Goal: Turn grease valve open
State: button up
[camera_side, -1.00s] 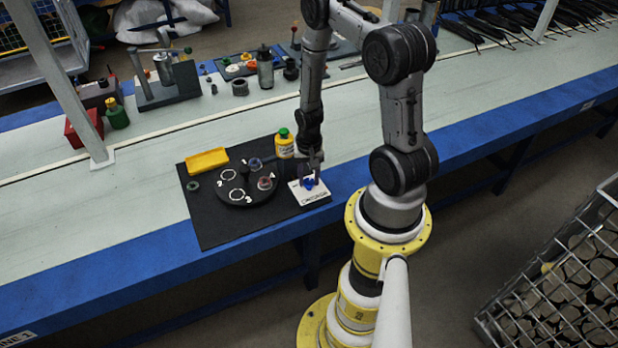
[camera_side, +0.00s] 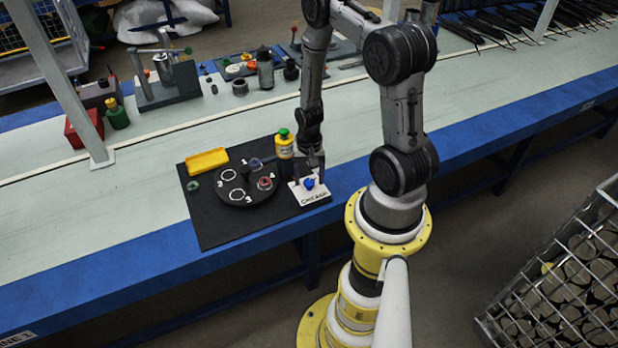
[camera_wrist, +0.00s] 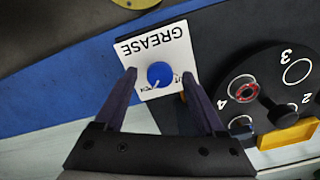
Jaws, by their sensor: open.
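The grease valve is a round blue knob (camera_wrist: 160,74) with a pale pointer line, on a white plate (camera_wrist: 175,45) lettered GREASE. In the side view the knob (camera_side: 309,183) sits on the white plate (camera_side: 316,195) at the right end of the black mat. My gripper (camera_wrist: 163,84) is open, with one dark finger on each side of the knob in the wrist view. A gap shows between each finger and the knob. In the side view my gripper (camera_side: 310,170) is over the plate, and its fingers are partly hard to make out.
A black round turntable (camera_side: 246,186) with numbered spots and ringed parts is left of the plate. A yellow bottle (camera_side: 284,146) with a green cap stands close behind my gripper. A yellow tray (camera_side: 207,160) lies at the mat's back left. The mat's front (camera_side: 225,228) is bare.

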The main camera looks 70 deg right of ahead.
aim_at(307, 182)
notch_tip(307, 182, up, 14)
jog(key=shift+f, duration=0.2)
dwell(0.5)
jog(key=w+a+r+n+t+h, duration=0.1)
jog(key=w+a+r+n+t, duration=0.25)
jog(key=r, duration=0.65)
jog(key=w+a+r+n+t, duration=0.15)
jog(key=w+a+r, duration=0.25)
jog(key=a+r, duration=0.4)
jog(key=s+a+r+n+t, duration=0.2)
jog(key=s+a+r+n, duration=0.3)
jog(key=s+a+r, duration=0.35)
jog(key=s+f+n+g+y, duration=0.1)
jog(key=s+n, duration=0.2)
jog(key=s, duration=0.3)
jog(key=shift+s+f+n, duration=0.2)
jog(key=shift+f+n, duration=0.05)
jog(key=shift+n, duration=0.05)
